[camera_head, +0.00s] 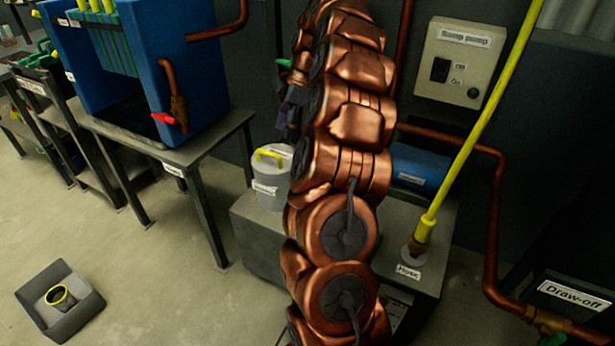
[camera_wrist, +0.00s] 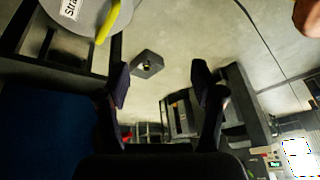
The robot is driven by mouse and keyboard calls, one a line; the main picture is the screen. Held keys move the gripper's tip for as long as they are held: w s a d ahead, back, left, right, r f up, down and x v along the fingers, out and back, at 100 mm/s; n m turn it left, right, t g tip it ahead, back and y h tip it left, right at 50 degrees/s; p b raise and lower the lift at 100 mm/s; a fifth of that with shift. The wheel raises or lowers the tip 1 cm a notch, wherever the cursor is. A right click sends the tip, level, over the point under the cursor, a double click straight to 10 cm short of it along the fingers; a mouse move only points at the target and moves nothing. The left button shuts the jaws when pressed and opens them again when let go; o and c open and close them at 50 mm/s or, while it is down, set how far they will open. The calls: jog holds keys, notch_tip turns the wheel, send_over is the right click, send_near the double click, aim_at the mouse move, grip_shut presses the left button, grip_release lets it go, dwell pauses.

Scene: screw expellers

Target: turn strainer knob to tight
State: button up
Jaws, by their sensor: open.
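The strainer is a light grey round canister (camera_head: 268,194) with a yellow handle-like knob (camera_head: 270,155) on its lid, standing left of my arm. In the wrist view its labelled top (camera_wrist: 88,18) and yellow knob (camera_wrist: 107,22) show at the upper left, cut off by the frame edge. My gripper (camera_wrist: 160,85) is open and empty, its dark fingers wide apart. The knob lies outside the fingers, up and left of the left finger, apart from it. In the head view my gripper is mostly hidden behind my copper arm. Any tight mark on the strainer cannot be read.
A blue press (camera_head: 185,85) stands on a grey table (camera_head: 205,150) at the left. A yellow pole (camera_head: 480,125), a copper pipe (camera_head: 492,220) and a switch box (camera_head: 460,70) are at the right. A grey tray (camera_head: 75,315) lies on otherwise open floor.

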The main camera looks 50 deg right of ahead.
jog(key=s+d+f+n+b, duration=0.15)
jog(key=d+f+b, duration=0.25)
jog(key=d+f, duration=0.5)
jog(key=shift+m+t+h, duration=0.25)
jog(key=shift+t+h, duration=0.05)
jog(key=shift+s+d+b+x, duration=0.15)
jog(key=shift+b+x, duration=0.1)
jog(key=shift+x, duration=0.8)
jog(key=shift+s+d+b+x, duration=0.1)
jog(key=shift+b+x, duration=0.1)
jog(key=shift+x, duration=0.85)
jog(key=shift+s+d+b+x, duration=0.15)
jog(key=shift+b+x, duration=0.1)
jog(key=shift+x, duration=0.85)
jog(key=shift+w+f, duration=0.1)
jog(key=shift+f, duration=0.05)
jog(key=c, duration=1.1)
